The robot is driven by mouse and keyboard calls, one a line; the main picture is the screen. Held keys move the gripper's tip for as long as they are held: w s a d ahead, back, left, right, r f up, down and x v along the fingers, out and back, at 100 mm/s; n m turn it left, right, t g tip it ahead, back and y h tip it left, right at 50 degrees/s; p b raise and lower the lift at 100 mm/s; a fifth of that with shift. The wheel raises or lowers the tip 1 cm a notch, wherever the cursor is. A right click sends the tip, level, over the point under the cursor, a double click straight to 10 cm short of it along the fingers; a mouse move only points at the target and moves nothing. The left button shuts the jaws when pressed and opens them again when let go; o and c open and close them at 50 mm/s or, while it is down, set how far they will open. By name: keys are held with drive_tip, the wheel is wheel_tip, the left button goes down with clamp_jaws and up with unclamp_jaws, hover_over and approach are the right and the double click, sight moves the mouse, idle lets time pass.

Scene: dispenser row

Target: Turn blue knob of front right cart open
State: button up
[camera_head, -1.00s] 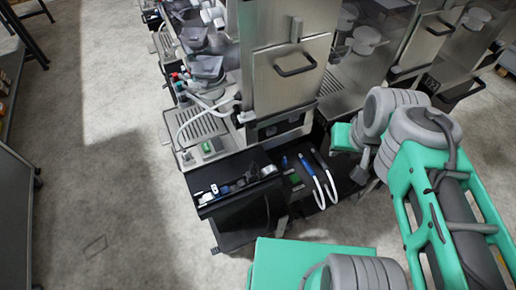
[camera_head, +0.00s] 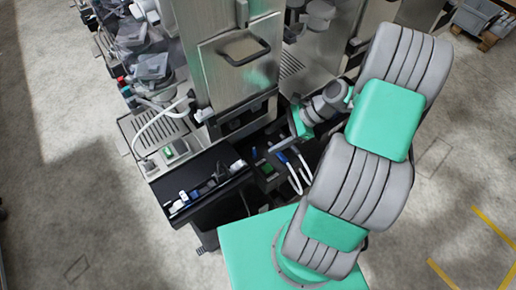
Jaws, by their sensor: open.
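My gripper (camera_head: 284,145) hangs over the dark front right cart (camera_head: 262,186), at the end of my green and grey arm. Its jaws are small here but apart, and nothing shows between them. A small blue part (camera_head: 254,153), perhaps the blue knob, stands upright on the cart, left of my gripper and apart from it in the picture. A blue-ended piece with a white hose (camera_head: 284,158) lies just below the gripper. I cannot tell whether the gripper touches it. The turn position of any knob is too small to read.
A tall steel cabinet (camera_head: 222,80) with a handle rises behind the cart. A black tray with small items (camera_head: 205,192) is to the left, beside a steel drip grate (camera_head: 160,128). A small green block (camera_head: 267,168) sits near the blue parts. The floor at left is clear.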

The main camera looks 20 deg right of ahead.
sight(255, 151)
drive_tip(key=shift+a+f+m, duration=0.1)
drive_tip(key=shift+f+m, duration=0.2)
drive_tip(key=shift+m, duration=0.1)
drive_tip(key=x, duration=0.7)
drive_tip(key=shift+w+a+p, duration=0.1)
drive_tip(key=shift+a+p, duration=0.05)
drive_tip(key=shift+p, duration=0.2)
drive_tip(key=shift+c, duration=0.4)
clamp_jaws()
